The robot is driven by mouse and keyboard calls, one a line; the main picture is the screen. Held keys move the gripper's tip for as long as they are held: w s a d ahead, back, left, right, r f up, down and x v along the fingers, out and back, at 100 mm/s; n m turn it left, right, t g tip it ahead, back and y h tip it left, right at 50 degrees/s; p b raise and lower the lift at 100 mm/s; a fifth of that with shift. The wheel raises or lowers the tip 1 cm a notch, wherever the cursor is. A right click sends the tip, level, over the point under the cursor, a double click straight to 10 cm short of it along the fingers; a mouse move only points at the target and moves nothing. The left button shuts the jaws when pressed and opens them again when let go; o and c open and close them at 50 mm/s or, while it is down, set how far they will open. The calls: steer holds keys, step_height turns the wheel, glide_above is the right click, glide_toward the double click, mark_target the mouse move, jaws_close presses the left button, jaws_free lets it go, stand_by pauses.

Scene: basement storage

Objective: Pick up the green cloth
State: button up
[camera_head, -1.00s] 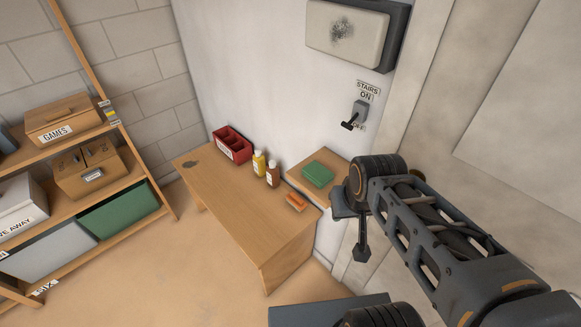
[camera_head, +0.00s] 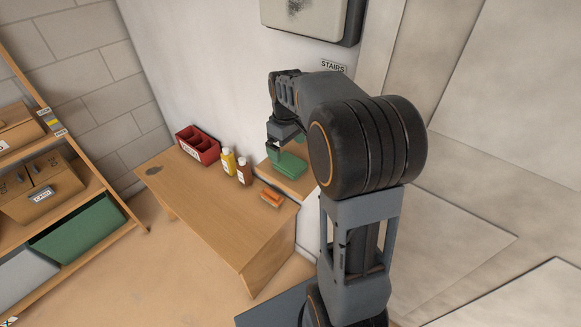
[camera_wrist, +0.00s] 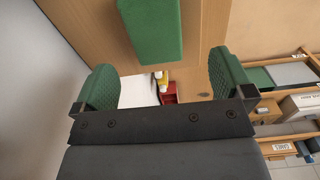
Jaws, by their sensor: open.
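The green cloth (camera_head: 289,166) is a folded block lying on a small wooden ledge (camera_head: 302,186) against the white wall. My gripper (camera_head: 276,146) is just above and beside it in the head view, pointing down. In the wrist view the green cloth (camera_wrist: 152,25) is at the top middle, beyond the fingertips and partly cut off by the frame. My gripper (camera_wrist: 161,76) is open there, with its green finger pads wide apart and nothing between them. My arm hides some of the wall and ledge on the right.
A wooden table (camera_head: 215,215) adjoins the ledge. On it are a red caddy (camera_head: 198,146), a yellow bottle (camera_head: 228,163), a brown bottle (camera_head: 244,171) and an orange brush-like object (camera_head: 272,197). A shelf with a green bin (camera_head: 80,230) stands left. The table's near left is clear.

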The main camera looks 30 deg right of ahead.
mark_target(289, 161)
steer(key=shift+s+d+f, duration=0.1)
steer(key=shift+d+f, duration=0.1)
steer(key=shift+f, duration=1.5)
steer(key=shift+s+d+f, duration=0.1)
steer(key=shift+d+f, duration=0.05)
steer(key=shift+f, duration=1.55)
steer(key=shift+c, duration=0.3)
steer(key=shift+w, duration=0.1)
steer(key=c, duration=0.9)
steer(key=shift+r, duration=0.15)
steer(key=shift+c, duration=0.2)
steer(key=shift+r, duration=0.25)
step_height(289, 161, up, 2)
steer(key=shift+r, duration=0.1)
steer(key=s+a+r, duration=0.5)
steer(key=s+r, duration=0.5)
steer(key=s, duration=0.3)
steer(key=shift+a, duration=0.15)
